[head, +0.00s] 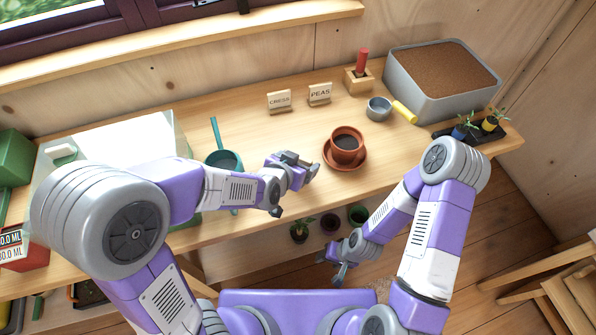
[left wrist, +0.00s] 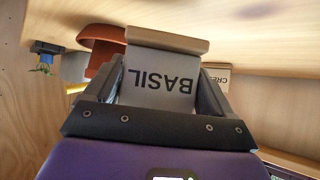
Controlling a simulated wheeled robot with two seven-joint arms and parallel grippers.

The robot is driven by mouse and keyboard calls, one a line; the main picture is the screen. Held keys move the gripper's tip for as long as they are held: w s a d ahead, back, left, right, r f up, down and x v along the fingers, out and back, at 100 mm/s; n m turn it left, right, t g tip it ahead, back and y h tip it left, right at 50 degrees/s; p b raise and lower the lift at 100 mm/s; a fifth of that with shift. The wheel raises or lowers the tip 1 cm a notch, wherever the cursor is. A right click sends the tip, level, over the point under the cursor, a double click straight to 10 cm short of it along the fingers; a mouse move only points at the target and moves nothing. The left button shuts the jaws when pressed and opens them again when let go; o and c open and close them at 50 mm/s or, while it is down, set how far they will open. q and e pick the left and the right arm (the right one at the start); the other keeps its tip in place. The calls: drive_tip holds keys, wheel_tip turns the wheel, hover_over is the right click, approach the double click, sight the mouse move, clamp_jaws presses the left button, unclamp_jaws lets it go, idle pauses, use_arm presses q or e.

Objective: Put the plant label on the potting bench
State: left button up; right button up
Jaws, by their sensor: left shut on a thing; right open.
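The plant label (left wrist: 162,80) reads BASIL upside down in the left wrist view. It has a pale face and a wooden base (left wrist: 168,40). My left gripper (left wrist: 165,95) is shut on its face, with a dark finger on each side. In the head view my left gripper (head: 300,170) is over the potting bench (head: 235,115), left of the terracotta pot; the label is hard to make out there. I cannot tell whether its base touches the bench. My right gripper (head: 343,268) is open and empty, in front of the bench edge and lower.
CRESS (head: 279,101) and PEAS (head: 319,93) labels stand at the back. A soil tub (head: 415,95) fills the back right. Bare wood lies before the labels.

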use_arm(q)
drive_tip(key=shift+f+b, duration=0.5)
drive_tip(key=shift+f, duration=1.05)
drive_tip(key=shift+f, duration=0.1)
drive_tip(key=o, duration=0.9)
drive_tip(key=shift+c, duration=0.2)
